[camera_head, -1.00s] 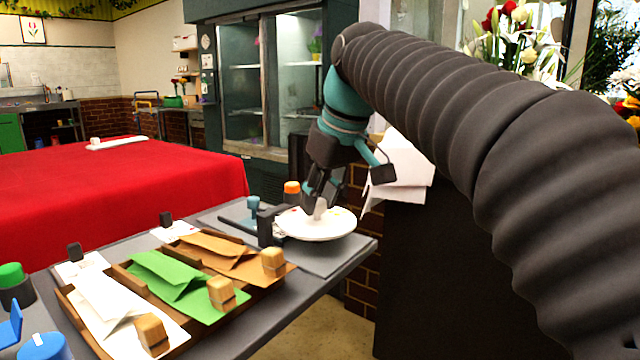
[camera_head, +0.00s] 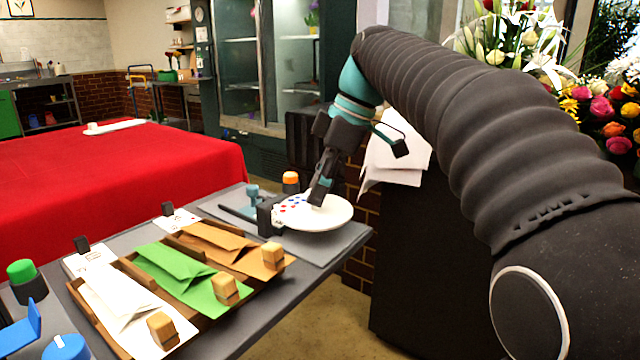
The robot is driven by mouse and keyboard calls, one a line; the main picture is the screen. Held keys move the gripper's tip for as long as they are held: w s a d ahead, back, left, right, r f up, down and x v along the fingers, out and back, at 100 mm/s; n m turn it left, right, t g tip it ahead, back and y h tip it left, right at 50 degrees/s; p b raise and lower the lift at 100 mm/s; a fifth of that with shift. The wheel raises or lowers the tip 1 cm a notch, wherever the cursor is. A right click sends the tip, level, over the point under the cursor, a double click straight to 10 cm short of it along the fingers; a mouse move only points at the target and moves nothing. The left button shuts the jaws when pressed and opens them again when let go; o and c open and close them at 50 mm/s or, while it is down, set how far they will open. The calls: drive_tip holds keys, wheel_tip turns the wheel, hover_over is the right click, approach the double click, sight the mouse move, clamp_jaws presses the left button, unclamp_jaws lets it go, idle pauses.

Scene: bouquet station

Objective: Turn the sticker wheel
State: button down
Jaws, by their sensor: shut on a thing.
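The sticker wheel (camera_head: 328,217) is a white round disc on the grey station table, with small red and blue stickers showing on its left part. A dark bracket (camera_head: 267,216) stands at its left edge. My gripper (camera_head: 318,196) reaches down from above and is shut at the middle of the wheel, on what looks like its pale knob. The knob is mostly hidden by the fingers.
A wooden tray (camera_head: 190,318) holds white, green and orange envelopes with wooden blocks at the front left. An orange-topped container (camera_head: 291,182) and a teal-topped peg (camera_head: 252,191) stand behind the wheel. A red-covered table (camera_head: 120,180) lies further back.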

sight(336, 208)
drive_tip(key=shift+n, duration=0.6)
drive_tip(key=shift+g, duration=0.3)
drive_tip(key=c, duration=0.8)
unclamp_jaws()
drive_tip(key=shift+c, duration=0.2)
drive_tip(key=v, duration=0.7)
drive_tip(key=shift+r, duration=0.25)
drive_tip(key=shift+s+d, duration=0.1)
